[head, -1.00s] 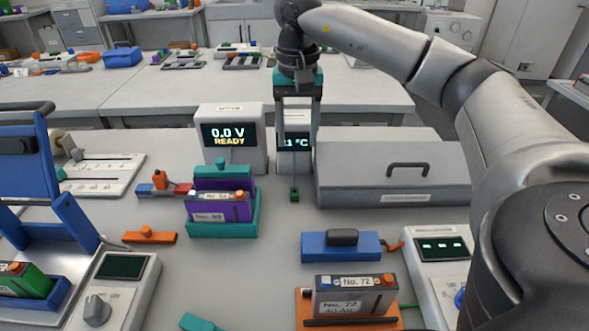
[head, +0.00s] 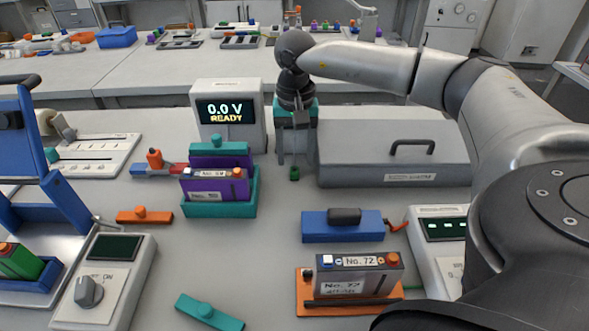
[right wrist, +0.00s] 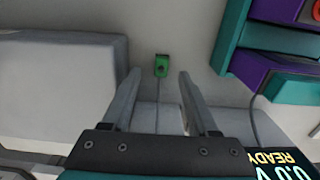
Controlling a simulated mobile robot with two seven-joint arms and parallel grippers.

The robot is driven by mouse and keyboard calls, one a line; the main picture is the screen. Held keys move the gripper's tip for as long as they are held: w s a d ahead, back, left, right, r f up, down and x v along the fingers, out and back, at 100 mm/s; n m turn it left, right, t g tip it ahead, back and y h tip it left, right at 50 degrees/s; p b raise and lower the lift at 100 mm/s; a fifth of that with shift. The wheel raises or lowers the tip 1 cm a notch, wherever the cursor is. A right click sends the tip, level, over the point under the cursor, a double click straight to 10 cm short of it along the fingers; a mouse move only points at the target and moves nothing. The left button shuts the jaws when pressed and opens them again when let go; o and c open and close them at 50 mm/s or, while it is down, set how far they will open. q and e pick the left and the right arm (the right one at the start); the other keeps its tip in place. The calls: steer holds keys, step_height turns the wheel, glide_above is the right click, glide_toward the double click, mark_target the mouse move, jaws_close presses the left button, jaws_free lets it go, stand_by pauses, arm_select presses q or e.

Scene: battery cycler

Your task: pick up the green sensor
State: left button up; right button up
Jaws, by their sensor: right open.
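The green sensor (head: 294,173) is a small green block on the table, on a thin cable, in front of the display unit behind my gripper. It also shows in the right wrist view (right wrist: 161,66), just beyond the fingertips and roughly between them. My right gripper (head: 295,160) is open and empty, pointing down close behind the sensor; its two fingers also show in the right wrist view (right wrist: 158,75). The fingers are not around the sensor. My left gripper is not in view.
A grey lidded box (head: 393,165) stands close to the right of the sensor. A teal holder (head: 222,207) with a purple battery is to its left. The 0.0 V display (head: 229,115) stands behind left. A blue block (head: 318,228) and battery No. 72 (head: 360,278) are in front.

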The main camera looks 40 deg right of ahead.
mark_target(295, 170)
step_height(295, 170, down, 3)
steer(key=shift+r, duration=0.1)
steer(key=shift+f, duration=0.35)
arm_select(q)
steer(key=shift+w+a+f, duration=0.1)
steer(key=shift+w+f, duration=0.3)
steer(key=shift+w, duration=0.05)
arm_select(e)
steer(key=shift+r, duration=0.1)
jaws_close()
